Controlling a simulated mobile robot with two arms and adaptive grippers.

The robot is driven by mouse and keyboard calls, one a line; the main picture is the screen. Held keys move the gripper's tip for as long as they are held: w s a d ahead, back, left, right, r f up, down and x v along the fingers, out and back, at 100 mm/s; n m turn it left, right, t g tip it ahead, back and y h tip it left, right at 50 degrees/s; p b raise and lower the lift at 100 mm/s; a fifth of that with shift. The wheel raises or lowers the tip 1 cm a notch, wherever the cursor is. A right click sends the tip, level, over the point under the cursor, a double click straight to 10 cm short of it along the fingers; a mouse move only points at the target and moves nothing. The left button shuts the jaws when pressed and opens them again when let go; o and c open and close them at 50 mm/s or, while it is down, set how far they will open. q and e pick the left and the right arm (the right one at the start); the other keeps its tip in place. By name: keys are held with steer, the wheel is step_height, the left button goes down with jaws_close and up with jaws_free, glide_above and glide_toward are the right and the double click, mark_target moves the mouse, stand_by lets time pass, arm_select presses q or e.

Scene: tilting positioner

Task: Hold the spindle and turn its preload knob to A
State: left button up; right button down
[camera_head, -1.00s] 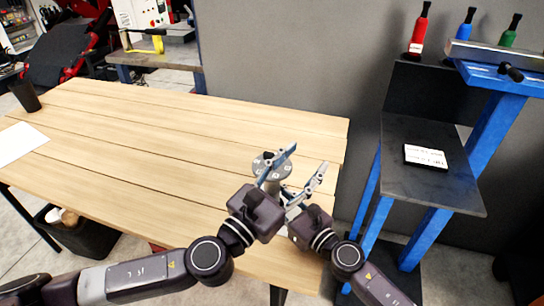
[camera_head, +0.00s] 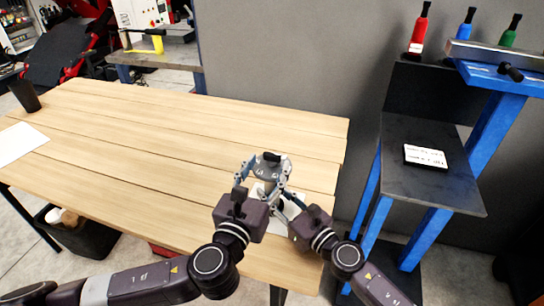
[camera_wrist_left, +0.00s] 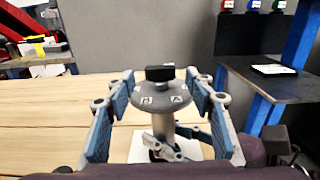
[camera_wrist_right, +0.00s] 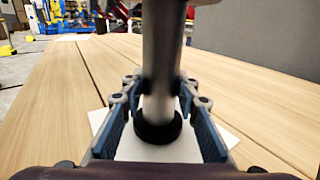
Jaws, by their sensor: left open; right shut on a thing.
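The spindle is a grey upright post (camera_wrist_right: 162,50) with a black collar at its foot. On top sits a grey dial (camera_wrist_left: 150,100) with white letter marks, an A toward its right front. The preload knob (camera_wrist_left: 160,73), a black bar, stands on the dial and also shows in the head view (camera_head: 271,157). My left gripper (camera_wrist_left: 160,88) is open, its fingers on either side of the dial and knob, apart from the knob. My right gripper (camera_wrist_right: 160,92) is shut on the spindle post below the dial. The knob's pointing direction is unclear.
The spindle stands over a white sheet (camera_wrist_right: 112,148) on the wooden table (camera_head: 150,150), near its right end. A dark shelf (camera_head: 430,180) with a white card (camera_head: 425,156) stands to the right on blue legs. The table's left and middle are largely clear.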

mark_target(271, 159)
arm_select(q)
steer(key=shift+x, duration=2.1)
steer(key=shift+c, duration=0.3)
steer(key=c, duration=1.1)
steer(key=shift+c, duration=0.2)
